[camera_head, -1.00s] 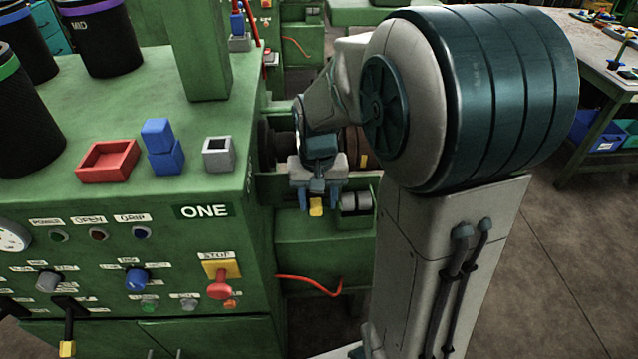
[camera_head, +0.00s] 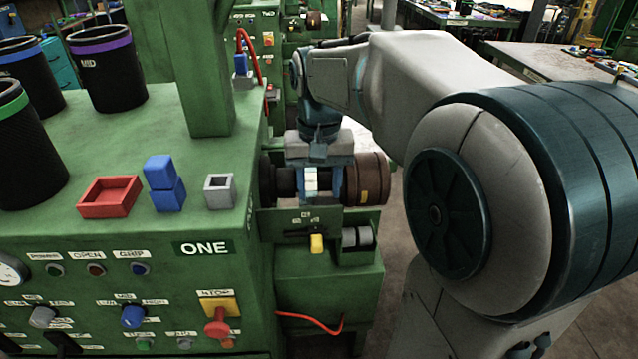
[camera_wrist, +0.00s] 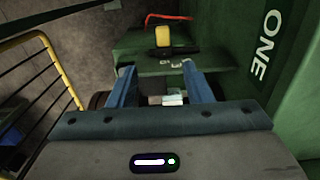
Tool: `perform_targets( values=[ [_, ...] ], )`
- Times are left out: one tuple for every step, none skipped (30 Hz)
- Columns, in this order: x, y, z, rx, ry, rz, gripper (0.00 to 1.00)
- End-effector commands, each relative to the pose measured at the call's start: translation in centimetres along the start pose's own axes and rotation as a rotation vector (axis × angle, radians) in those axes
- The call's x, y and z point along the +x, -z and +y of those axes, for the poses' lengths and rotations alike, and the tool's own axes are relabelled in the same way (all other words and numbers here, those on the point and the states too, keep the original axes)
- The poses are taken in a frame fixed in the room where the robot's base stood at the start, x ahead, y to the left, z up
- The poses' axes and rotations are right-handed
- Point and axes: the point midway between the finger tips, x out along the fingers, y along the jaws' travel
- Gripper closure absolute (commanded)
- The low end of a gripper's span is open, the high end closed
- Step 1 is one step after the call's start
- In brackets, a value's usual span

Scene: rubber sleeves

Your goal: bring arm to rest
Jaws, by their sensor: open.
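My gripper (camera_wrist: 158,90) is open, its two blue fingers apart in the wrist view. In the head view my gripper (camera_head: 312,185) hangs pointing down at the roller unit on the right side of the green machine. A pale, light-coloured piece (camera_head: 310,180) shows between or behind the fingers, and it also shows low between them in the wrist view (camera_wrist: 172,99). I cannot tell whether the fingers touch it. My arm reaches in from the right and hides part of the scene behind it.
The green machine (camera_head: 120,235) marked ONE fills the left. On its top are a red tray (camera_head: 108,212), blue blocks (camera_head: 164,185), a grey square holder (camera_head: 220,191) and black bins (camera_head: 105,75). A brown roller (camera_head: 372,180) and a yellow-tipped lever (camera_head: 317,243) are close to my gripper. Floor is open at right.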

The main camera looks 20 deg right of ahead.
Motion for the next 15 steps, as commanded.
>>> perform_targets(
  values=[
    [0.0,0.0,0.0,0.000,0.000,0.000,0.55],
    [0.0,0.0,0.0,0.000,0.000,0.000,0.55],
    [0.0,0.0,0.0,0.000,0.000,0.000,0.55],
    [0.0,0.0,0.0,0.000,0.000,0.000,0.55],
    [0.0,0.0,0.0,0.000,0.000,0.000,0.55],
    [0.0,0.0,0.0,0.000,0.000,0.000,0.55],
    [0.0,0.0,0.0,0.000,0.000,0.000,0.55],
    [0.0,0.0,0.0,0.000,0.000,0.000,0.55],
    [0.0,0.0,0.0,0.000,0.000,0.000,0.55],
    [0.0,0.0,0.0,0.000,0.000,0.000,0.55],
    [0.1,-0.5,0.1,-0.006,0.003,0.007,0.55],
    [0.3,-1.2,0.2,-0.016,0.006,0.018,0.55],
    [0.5,-1.8,0.3,-0.025,0.010,0.029,0.55],
    [0.6,-2.5,0.4,-0.037,0.013,0.042,0.55],
    [1.0,-3.5,0.5,-0.054,0.018,0.060,0.55]
  ],
)
